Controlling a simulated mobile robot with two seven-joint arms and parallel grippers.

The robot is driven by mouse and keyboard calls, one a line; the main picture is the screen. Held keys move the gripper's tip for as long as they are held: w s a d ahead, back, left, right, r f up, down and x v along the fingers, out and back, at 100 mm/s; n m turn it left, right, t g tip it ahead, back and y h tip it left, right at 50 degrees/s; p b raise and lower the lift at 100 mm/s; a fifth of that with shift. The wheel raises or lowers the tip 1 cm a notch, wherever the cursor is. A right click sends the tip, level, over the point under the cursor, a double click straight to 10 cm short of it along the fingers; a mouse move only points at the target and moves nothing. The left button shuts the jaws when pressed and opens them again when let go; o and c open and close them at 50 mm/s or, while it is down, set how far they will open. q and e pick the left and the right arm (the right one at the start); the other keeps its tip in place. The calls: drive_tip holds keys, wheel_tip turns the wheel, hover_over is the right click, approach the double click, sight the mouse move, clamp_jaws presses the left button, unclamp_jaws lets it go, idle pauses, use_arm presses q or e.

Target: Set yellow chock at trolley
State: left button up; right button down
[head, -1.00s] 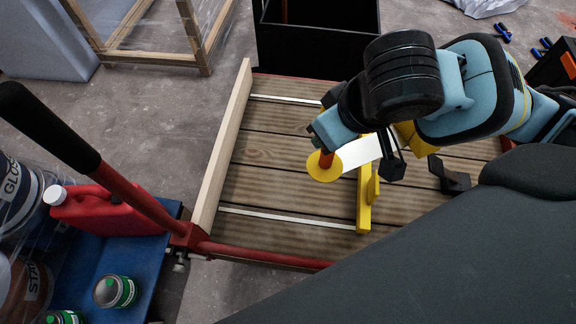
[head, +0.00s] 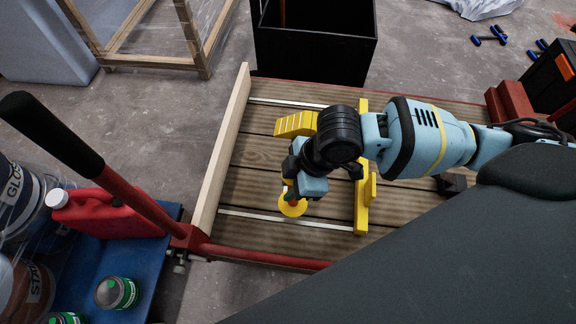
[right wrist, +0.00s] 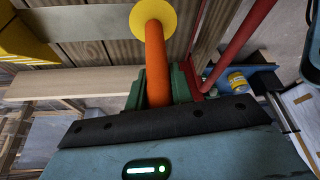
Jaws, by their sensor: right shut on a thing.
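My right gripper (head: 298,185) hangs over the left part of the trolley's deck, shut on an orange handle (right wrist: 155,60) with a yellow disc (head: 292,208) at its end. A ribbed yellow block (head: 296,123), apparently the chock's body, shows just behind the gripper and at the left edge of the wrist view (right wrist: 22,40). Its join to the handle is hidden. I cannot tell whether it touches the deck. The trolley (head: 262,158) has a planked wooden deck, red rails and a pale board (head: 222,150) along its left side. My left gripper is out of view.
A yellow bar (head: 362,210) with a small tab lies across the deck, right of the gripper. A black bin (head: 315,45) stands behind the trolley. A black-gripped red handle (head: 125,188), a red can (head: 95,213) and paint tins (head: 116,292) are at left.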

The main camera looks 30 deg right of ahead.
sight(291, 203)
wheel_tip(291, 203, down, 5)
drive_tip(key=shift+r+b, duration=0.2)
drive_tip(key=shift+b, duration=0.95)
drive_tip(key=shift+f, duration=0.25)
wheel_tip(291, 203, down, 5)
drive_tip(key=b, duration=0.3)
drive_tip(key=shift+r, duration=0.15)
drive_tip(key=c, duration=1.7)
unclamp_jaws()
drive_tip(key=shift+f, duration=0.2)
drive_tip(key=o, duration=0.5)
drive_tip(key=shift+c, duration=0.2)
